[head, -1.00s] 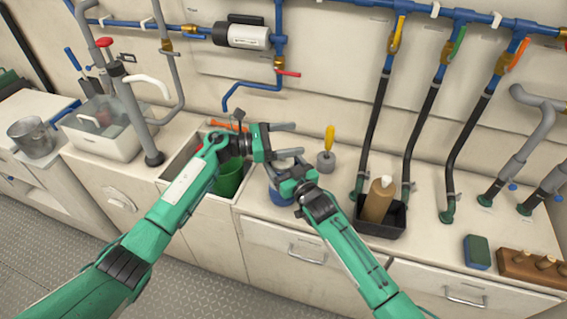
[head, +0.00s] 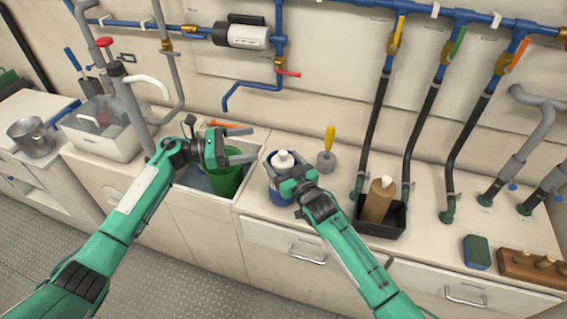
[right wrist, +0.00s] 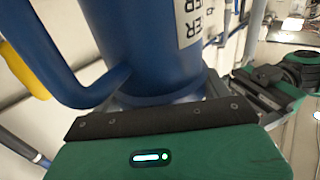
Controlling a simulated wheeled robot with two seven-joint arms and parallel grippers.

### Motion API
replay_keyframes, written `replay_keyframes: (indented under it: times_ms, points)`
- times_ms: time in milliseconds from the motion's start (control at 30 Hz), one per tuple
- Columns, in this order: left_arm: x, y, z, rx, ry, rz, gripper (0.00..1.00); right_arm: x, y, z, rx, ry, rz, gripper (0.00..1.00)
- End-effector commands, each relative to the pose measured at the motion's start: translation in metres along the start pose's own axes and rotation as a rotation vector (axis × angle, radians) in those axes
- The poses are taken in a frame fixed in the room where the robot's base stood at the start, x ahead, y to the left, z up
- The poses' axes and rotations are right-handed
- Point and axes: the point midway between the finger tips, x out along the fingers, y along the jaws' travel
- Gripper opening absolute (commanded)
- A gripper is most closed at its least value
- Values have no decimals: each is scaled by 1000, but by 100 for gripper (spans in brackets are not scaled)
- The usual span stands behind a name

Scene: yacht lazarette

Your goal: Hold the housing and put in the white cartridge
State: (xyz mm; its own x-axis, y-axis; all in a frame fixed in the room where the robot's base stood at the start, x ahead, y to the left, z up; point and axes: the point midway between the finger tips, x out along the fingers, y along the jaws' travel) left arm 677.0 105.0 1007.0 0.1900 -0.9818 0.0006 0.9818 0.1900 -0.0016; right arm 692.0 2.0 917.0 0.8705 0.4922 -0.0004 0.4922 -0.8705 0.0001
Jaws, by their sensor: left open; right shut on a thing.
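The blue housing (head: 277,190) stands on the counter just right of the sink, and it fills the upper part of the right wrist view (right wrist: 145,45). The white cartridge (head: 283,158) sticks up from the housing's top; its lower part is hidden, so I cannot tell how deep it sits. My right gripper (head: 286,184) is shut on the housing from the front right; its fingertips are partly hidden. My left gripper (head: 251,145) is open and empty, over the sink to the left of the cartridge and apart from it.
A green bucket (head: 228,178) stands in the sink below my left gripper. A yellow-handled brush (head: 328,150) stands behind and right of the housing. A brown bottle (head: 379,199) in a black tray (head: 394,223) stands to the right, near black hoses.

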Motion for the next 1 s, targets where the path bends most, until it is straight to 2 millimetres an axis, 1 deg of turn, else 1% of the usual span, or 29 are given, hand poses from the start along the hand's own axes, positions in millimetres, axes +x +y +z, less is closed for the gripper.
replay_keyframes:
  times_ms: [300,333,433,467,667,767,867,1000]
  points:
    - [0,0,0,0,0,0,85,0,0,0,0,0,0,47]
    - [0,0,0,0,0,0,85,0,0,0,0,0,0,79]
    - [0,0,0,0,0,0,85,0,0,0,0,0,0,99]
    - [0,0,0,0,0,0,85,0,0,0,0,0,0,100]
    - [0,0,0,0,0,0,85,0,0,0,0,0,0,100]
    - [0,0,0,0,0,0,85,-5,0,0,0,0,0,100]
    - [0,0,0,0,0,0,85,-16,0,1,0,0,0,100]
    - [0,0,0,0,0,0,85,-42,0,1,0,-1,0,100]
